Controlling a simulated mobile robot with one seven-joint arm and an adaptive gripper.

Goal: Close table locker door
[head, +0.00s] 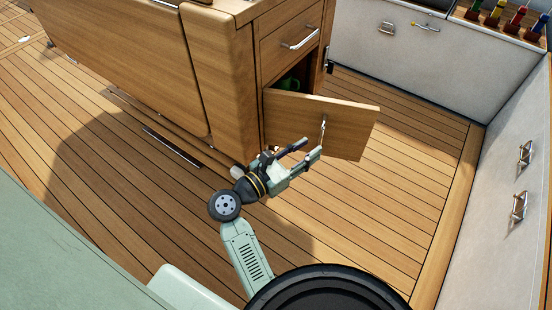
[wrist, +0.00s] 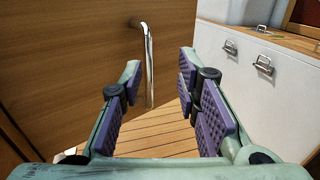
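The table locker door (head: 345,125) is a wooden panel with a metal handle (head: 323,129). It stands open, swung out from the table locker (head: 275,110), whose dark inside shows above the door. My gripper (head: 311,149) is in front of the door's outer face, close to the handle. In the wrist view the door (wrist: 70,60) fills the left side, and the vertical handle (wrist: 149,60) stands just ahead, between the fingers in the picture. My gripper (wrist: 158,88) is open and empty. I cannot tell whether a finger touches the door.
A drawer with a handle (head: 300,40) sits above the locker opening. A green object (head: 289,84) is inside the locker. White lockers (head: 510,170) line the right side, and colored winch handles (head: 495,14) stand at the top right. The plank floor (head: 420,150) right of the door is clear.

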